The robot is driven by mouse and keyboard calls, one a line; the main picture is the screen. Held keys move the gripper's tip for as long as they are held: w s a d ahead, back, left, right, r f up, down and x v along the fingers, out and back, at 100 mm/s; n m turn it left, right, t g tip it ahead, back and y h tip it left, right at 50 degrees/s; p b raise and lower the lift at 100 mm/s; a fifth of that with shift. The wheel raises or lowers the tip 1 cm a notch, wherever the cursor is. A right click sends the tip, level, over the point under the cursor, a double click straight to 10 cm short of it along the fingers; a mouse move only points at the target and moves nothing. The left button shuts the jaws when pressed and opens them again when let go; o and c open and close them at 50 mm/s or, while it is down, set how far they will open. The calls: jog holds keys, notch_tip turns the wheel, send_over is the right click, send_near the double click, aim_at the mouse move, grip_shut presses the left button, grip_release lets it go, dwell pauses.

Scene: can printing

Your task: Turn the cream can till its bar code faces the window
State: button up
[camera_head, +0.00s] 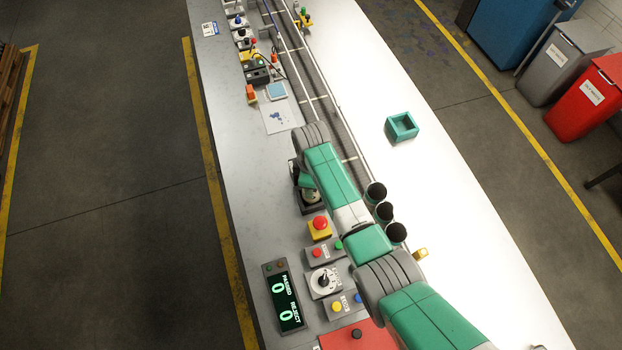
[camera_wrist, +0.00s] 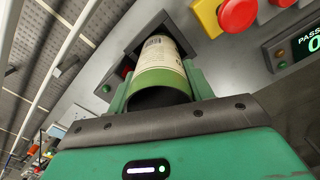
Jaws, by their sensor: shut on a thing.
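The cream can (camera_wrist: 162,60) stands between the two green fingers of my gripper (camera_wrist: 158,86) in the wrist view. It has a cream body with a green band at the near end, and dark printed marks, perhaps part of the bar code (camera_wrist: 154,41), near its far end. My gripper is shut on the can. The can sits at a dark fixture (camera_wrist: 110,84) that partly surrounds it. I cannot make out the window.
A red button on a yellow box (camera_head: 319,226), a joystick box (camera_head: 324,281) and a counter display (camera_head: 284,295) reading 0 and 0 stand near the fixture. A teal square holder (camera_head: 402,127) stands on clear white tabletop.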

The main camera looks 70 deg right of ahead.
jog(key=n, duration=0.3)
jog(key=shift+n+p, duration=0.3)
jog(key=o, duration=1)
jog(key=shift+o, duration=0.2)
notch_tip(320, 180, up, 8)
jog(key=shift+f, duration=0.1)
jog(key=shift+a, duration=0.1)
